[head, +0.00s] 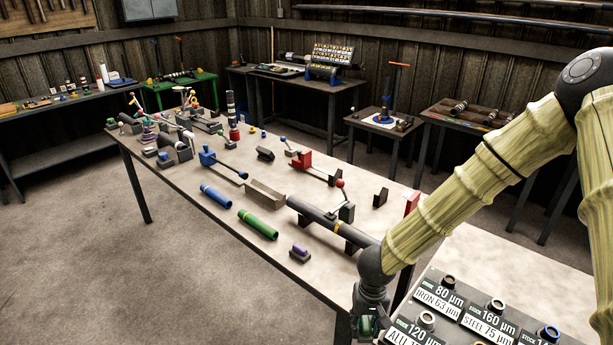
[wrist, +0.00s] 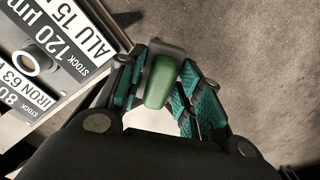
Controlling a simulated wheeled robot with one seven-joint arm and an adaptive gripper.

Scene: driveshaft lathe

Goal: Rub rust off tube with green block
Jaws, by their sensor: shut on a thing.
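My gripper (head: 368,322) hangs low at the bottom of the head view, beside the near right end of the table. In the wrist view, its teal-padded fingers (wrist: 165,92) are shut on a green block (wrist: 160,80). The block is clear of the table, with grey floor behind it. A long dark grey tube with a yellow band (head: 325,218) lies on the table; my arm hides its right end. A blue tube (head: 216,196) and a green tube (head: 258,223) lie to its left. I cannot make out rust on any of them.
A label panel (head: 440,283) with several round knobs stands right of my gripper and also shows in the wrist view (wrist: 72,62). A purple-topped block (head: 299,252) sits near the table's front edge. Clamps and stands crowd the far left of the table (head: 300,290).

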